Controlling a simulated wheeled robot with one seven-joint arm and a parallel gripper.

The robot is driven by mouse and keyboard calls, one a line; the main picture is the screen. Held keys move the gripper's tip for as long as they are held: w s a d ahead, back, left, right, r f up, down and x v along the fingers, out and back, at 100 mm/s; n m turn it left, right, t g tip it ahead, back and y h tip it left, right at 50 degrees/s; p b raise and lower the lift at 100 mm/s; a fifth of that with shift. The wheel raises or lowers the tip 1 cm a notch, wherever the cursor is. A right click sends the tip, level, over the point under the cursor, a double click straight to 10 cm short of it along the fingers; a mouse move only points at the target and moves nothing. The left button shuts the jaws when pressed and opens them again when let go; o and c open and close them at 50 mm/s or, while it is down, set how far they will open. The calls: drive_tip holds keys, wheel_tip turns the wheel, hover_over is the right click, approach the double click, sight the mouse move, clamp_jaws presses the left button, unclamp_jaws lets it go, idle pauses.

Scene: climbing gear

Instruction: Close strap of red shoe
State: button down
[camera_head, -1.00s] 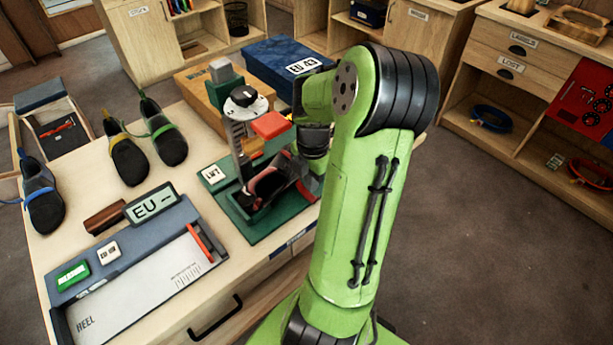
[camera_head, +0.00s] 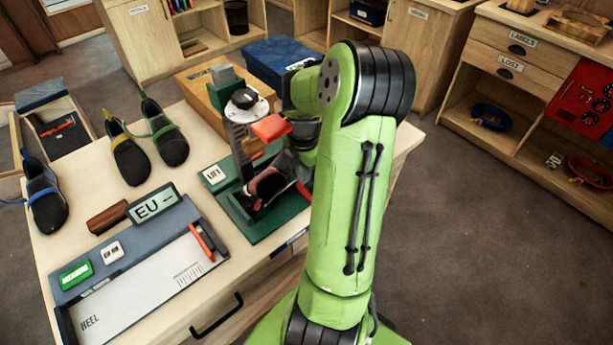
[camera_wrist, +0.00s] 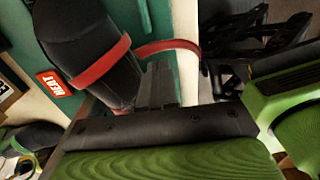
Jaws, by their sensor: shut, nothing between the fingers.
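The red shoe (camera_head: 272,188) sits in the green fitting stand (camera_head: 262,232) on the table, partly hidden by my arm in the head view. In the wrist view the shoe (camera_wrist: 85,40) is dark, with a red strap (camera_wrist: 100,63) across it. A red strap end (camera_wrist: 170,46) curves away to the right, past the shoe's side. My gripper (camera_wrist: 158,85) is shut and empty, close beside the shoe and just below the curved strap end in the picture. Whether it touches the strap I cannot tell. In the head view my arm hides the fingertips.
A red press pad (camera_head: 270,128) on a post stands over the shoe. Yellow-strapped (camera_head: 128,160), green-strapped (camera_head: 170,145) and blue-strapped (camera_head: 46,200) shoes stand at left. A measuring board (camera_head: 140,270) lies in front. Boxes (camera_head: 285,65) stand behind.

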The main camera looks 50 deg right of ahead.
drive_tip(key=shift+r, duration=0.1)
drive_tip(key=shift+w+d+r+p, duration=0.25)
drive_tip(key=shift+w+r+p, duration=0.45)
drive_tip(key=shift+w+p, duration=0.3)
drive_tip(key=shift+w+d+r+p, duration=0.2)
drive_tip(key=shift+w+r+p, duration=0.45)
drive_tip(key=shift+w+p, duration=0.25)
drive_tip(key=shift+w+d+r+p, duration=0.1)
drive_tip(key=shift+w+d+p, duration=0.1)
drive_tip(key=shift+w+p, duration=0.45)
drive_tip(key=shift+w+d+p, duration=0.15)
drive_tip(key=shift+w+p, duration=0.15)
drive_tip(key=shift+w, duration=0.65)
drive_tip(key=shift+w+d+r+p, duration=0.1)
drive_tip(key=shift+w+d+p, duration=0.1)
drive_tip(key=shift+w+p, duration=0.45)
drive_tip(key=shift+w, duration=0.1)
wheel_tip(320, 180, up, 7)
drive_tip(key=p, duration=0.5)
drive_tip(key=shift+w+p, duration=0.15)
drive_tip(key=shift+p, duration=0.2)
